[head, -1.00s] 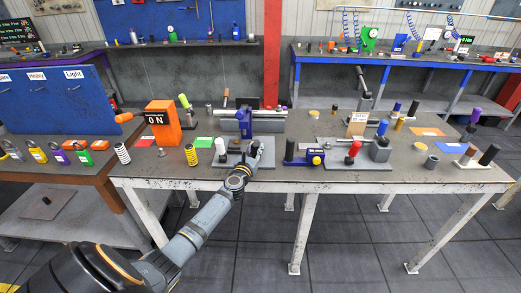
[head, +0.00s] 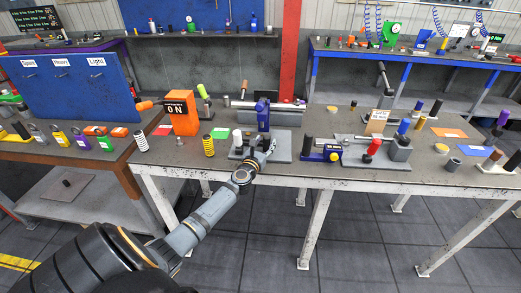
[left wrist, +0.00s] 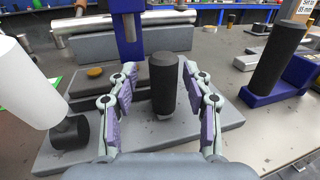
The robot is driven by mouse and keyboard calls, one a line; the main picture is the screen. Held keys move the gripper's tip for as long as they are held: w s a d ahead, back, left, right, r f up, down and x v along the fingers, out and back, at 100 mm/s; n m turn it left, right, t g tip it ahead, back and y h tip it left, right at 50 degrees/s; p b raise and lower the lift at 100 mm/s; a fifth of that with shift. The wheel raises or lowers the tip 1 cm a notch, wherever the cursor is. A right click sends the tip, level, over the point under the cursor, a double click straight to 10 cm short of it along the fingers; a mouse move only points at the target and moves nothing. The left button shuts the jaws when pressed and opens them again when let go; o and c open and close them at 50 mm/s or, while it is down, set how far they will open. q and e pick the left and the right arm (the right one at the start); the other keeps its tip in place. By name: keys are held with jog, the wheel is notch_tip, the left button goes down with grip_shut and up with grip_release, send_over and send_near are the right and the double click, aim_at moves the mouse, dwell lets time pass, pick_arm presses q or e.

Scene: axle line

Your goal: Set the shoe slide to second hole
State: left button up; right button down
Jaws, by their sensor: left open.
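A black upright knob (left wrist: 163,85) stands over a grey base plate (left wrist: 60,158), which also shows in the head view (head: 281,156). I cannot tell for sure which part is the shoe slide, and I see no holes. My left gripper (left wrist: 159,70) is open, with one finger on each side of the knob and gaps between. In the head view my left gripper (head: 264,147) is over the plate. A white cylinder (left wrist: 22,85) on a black tip leans at the left. A blue upright (left wrist: 128,30) stands behind the knob. My right gripper is not in view.
A blue block with a black handle (left wrist: 275,62) is close at the right; it also shows in the head view (head: 320,152). A red-knobbed fixture (head: 373,150) is further right.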

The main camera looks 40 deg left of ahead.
pick_arm(q)
jog(key=v, duration=1.1)
jog(key=shift+a, duration=0.15)
